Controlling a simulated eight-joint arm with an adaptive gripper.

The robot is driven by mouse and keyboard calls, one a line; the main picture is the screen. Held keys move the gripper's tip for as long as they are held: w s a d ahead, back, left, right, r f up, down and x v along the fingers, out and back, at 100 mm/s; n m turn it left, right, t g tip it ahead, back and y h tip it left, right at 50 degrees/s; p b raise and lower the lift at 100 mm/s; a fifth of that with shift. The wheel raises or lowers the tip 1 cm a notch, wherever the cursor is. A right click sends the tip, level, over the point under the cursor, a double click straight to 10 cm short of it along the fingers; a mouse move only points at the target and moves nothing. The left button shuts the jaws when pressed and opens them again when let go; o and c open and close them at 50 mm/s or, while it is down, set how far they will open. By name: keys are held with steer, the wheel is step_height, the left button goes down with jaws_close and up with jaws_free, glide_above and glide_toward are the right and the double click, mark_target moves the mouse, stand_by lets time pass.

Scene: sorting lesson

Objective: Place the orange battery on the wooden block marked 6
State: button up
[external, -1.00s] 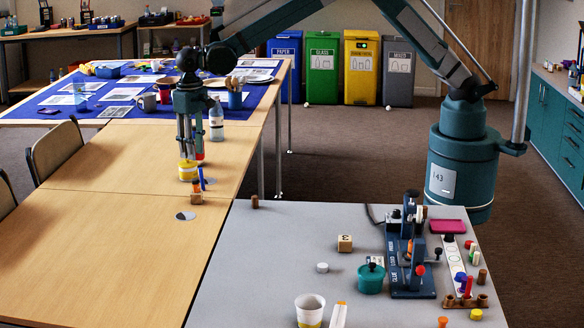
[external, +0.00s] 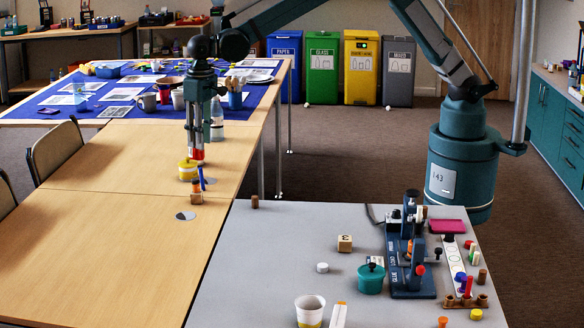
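My gripper (external: 195,160) points down over the light wooden table, behind and just right of a yellow round item (external: 187,171). A small red-orange piece (external: 197,155) shows between or right behind its fingertips; I cannot tell whether it is the orange battery or whether the fingers grip it. A wooden block (external: 345,243) on the grey table has a dark mark that looks like a 3. I cannot make out a 6 on any block.
A blue stick (external: 202,180) and a small wooden piece (external: 196,198) stand in front of my gripper. The teal pot (external: 370,281), a blue press (external: 408,260) and a white cup (external: 310,310) are on the grey table. The wooden table's front left is clear.

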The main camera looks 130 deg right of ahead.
steer(key=s+a+r+n+t, duration=0.2)
steer(key=s+a+r+n, duration=0.1)
steer(key=s+a+r, duration=0.9)
steer(key=s+a+r+n+t, duration=0.1)
steer(key=s+a+r+n, duration=0.3)
steer(key=s+a+r, duration=0.75)
steer(key=s+a+f+n+t, duration=0.2)
steer(key=s+a, duration=0.6)
steer(key=s, duration=0.4)
steer(key=s+a+f+n+t, duration=0.2)
steer(key=s+a+f+n, duration=0.2)
steer(key=s+a, duration=0.5)
steer(key=shift+s+a+f, duration=0.15)
steer(key=shift+s+f, duration=0.5)
steer(key=shift+s, duration=1.05)
